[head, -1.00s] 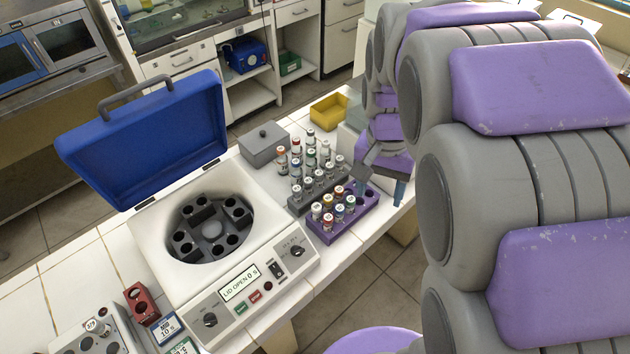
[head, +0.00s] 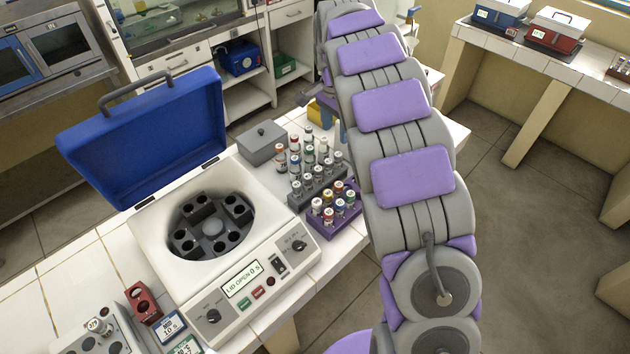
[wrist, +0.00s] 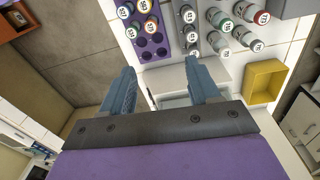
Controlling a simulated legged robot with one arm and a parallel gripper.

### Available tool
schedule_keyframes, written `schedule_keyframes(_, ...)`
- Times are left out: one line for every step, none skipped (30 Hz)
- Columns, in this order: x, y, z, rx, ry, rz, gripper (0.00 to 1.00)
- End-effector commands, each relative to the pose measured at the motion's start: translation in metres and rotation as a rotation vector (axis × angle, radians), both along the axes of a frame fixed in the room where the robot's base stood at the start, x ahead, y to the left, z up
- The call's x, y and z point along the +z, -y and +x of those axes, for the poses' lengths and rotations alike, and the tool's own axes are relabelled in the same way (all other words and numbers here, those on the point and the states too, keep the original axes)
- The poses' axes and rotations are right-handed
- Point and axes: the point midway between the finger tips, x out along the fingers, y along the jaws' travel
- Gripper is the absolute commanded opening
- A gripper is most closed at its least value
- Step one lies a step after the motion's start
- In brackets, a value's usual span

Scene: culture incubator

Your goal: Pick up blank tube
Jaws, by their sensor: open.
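Several capped tubes stand in a purple rack (head: 335,228) and a grey rack (head: 297,204) right of the centrifuge; I cannot tell which one is the blank tube. In the wrist view the purple rack (wrist: 151,44) holds tubes at its upper end and has empty holes nearer my gripper. The grey rack's tubes (wrist: 190,33) stand to its right. My gripper (wrist: 163,80) is open and empty, its two blue fingers apart below the racks in that view. In the head view my arm hides most of the gripper and part of the purple rack.
An open centrifuge (head: 150,215) with a raised blue lid (head: 150,135) stands left of the racks. A grey lidded box (head: 262,143) stands behind them. A yellow bin (wrist: 264,82) and a pale box (wrist: 172,78) lie near my fingers in the wrist view.

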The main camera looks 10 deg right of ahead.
Motion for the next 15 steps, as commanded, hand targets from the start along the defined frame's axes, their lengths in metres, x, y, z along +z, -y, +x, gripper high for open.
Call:
schedule_keyframes(-0.009, -0.002, 0.011, -0.019, 0.004, 0.007, 0.61)
schedule_keyframes(-0.013, -0.004, 0.017, -0.031, 0.005, 0.011, 0.61)
schedule_keyframes(-0.018, -0.006, 0.024, -0.046, 0.009, 0.017, 0.61)
schedule_keyframes(-0.021, -0.008, 0.029, -0.055, 0.013, 0.019, 0.61)
schedule_keyframes(-0.024, -0.009, 0.033, -0.066, 0.014, 0.023, 0.61)
schedule_keyframes(-0.029, -0.011, 0.038, -0.077, 0.015, 0.027, 0.61)
schedule_keyframes(-0.032, -0.013, 0.041, -0.085, 0.017, 0.031, 0.61)
schedule_keyframes(-0.034, -0.014, 0.044, -0.091, 0.018, 0.035, 0.61)
schedule_keyframes(-0.036, -0.015, 0.048, -0.1, 0.02, 0.038, 0.61)
schedule_keyframes(-0.037, -0.016, 0.05, -0.105, 0.021, 0.04, 0.61)
schedule_keyframes(-0.038, -0.017, 0.051, -0.109, 0.022, 0.043, 0.61)
schedule_keyframes(-0.039, -0.018, 0.052, -0.113, 0.022, 0.045, 0.61)
schedule_keyframes(-0.04, -0.018, 0.053, -0.116, 0.023, 0.045, 0.61)
schedule_keyframes(-0.041, -0.018, 0.054, -0.118, 0.023, 0.046, 0.61)
schedule_keyframes(-0.043, -0.018, 0.054, -0.119, 0.023, 0.047, 0.61)
